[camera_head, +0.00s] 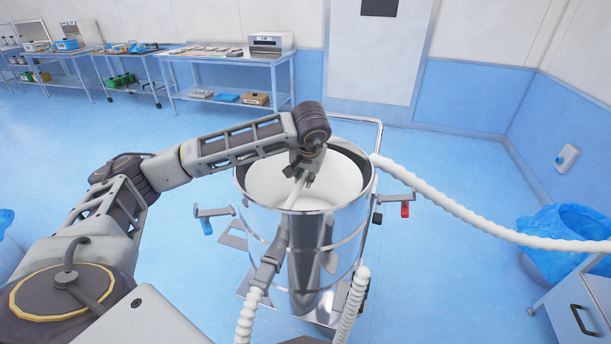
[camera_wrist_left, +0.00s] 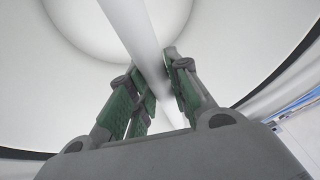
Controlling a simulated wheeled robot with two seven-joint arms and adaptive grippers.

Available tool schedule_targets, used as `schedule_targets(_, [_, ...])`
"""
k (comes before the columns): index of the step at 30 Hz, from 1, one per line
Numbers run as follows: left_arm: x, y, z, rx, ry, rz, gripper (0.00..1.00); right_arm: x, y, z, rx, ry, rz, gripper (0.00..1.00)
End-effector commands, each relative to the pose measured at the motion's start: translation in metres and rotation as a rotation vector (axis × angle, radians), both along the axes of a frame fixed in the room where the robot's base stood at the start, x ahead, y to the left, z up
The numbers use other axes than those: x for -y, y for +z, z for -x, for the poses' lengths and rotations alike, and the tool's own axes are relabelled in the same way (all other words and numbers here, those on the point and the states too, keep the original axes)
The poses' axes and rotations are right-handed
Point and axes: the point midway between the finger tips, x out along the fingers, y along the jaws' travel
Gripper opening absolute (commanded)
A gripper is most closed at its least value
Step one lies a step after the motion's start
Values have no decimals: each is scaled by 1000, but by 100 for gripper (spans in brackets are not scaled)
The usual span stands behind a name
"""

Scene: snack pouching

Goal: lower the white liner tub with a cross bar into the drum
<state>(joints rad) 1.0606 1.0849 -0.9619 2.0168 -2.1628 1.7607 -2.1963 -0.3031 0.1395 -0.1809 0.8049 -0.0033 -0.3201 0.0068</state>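The shiny metal drum (camera_head: 264,224) stands on the floor in the middle of the head view. The white liner tub (camera_head: 342,180) shows inside the drum's mouth, with a dark band of drum wall around it. How deep it sits cannot be told. My left gripper (camera_head: 301,172) points down into the drum's mouth. In the left wrist view, its green-padded fingers (camera_wrist_left: 160,85) close on both sides of the white cross bar (camera_wrist_left: 146,35), with the white tub wall (camera_wrist_left: 225,50) around. The bar also shows in the head view (camera_head: 294,193). My right gripper is out of view.
A white ribbed hose (camera_head: 480,222) runs right from the drum. Clamp handles (camera_head: 405,208) stick out at its sides. A blue-lined bin (camera_head: 565,235) and a metal cabinet (camera_head: 585,308) stand at right. Metal tables (camera_head: 225,58) line the back wall. Blue floor is clear behind the drum.

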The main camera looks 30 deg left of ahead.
Motion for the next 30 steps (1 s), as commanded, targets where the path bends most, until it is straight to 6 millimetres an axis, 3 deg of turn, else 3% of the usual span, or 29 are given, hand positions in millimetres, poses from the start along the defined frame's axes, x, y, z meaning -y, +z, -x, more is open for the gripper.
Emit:
schedule_targets(1, [0,1,0,1,1,0,27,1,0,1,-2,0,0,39])
schedule_targets(5, [0,1,0,1,0,0,43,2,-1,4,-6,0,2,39])
schedule_targets(20, [2,5,2,0,0,0,43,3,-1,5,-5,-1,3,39])
schedule_targets(30, [12,40,13,3,-1,0,43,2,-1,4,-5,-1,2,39])
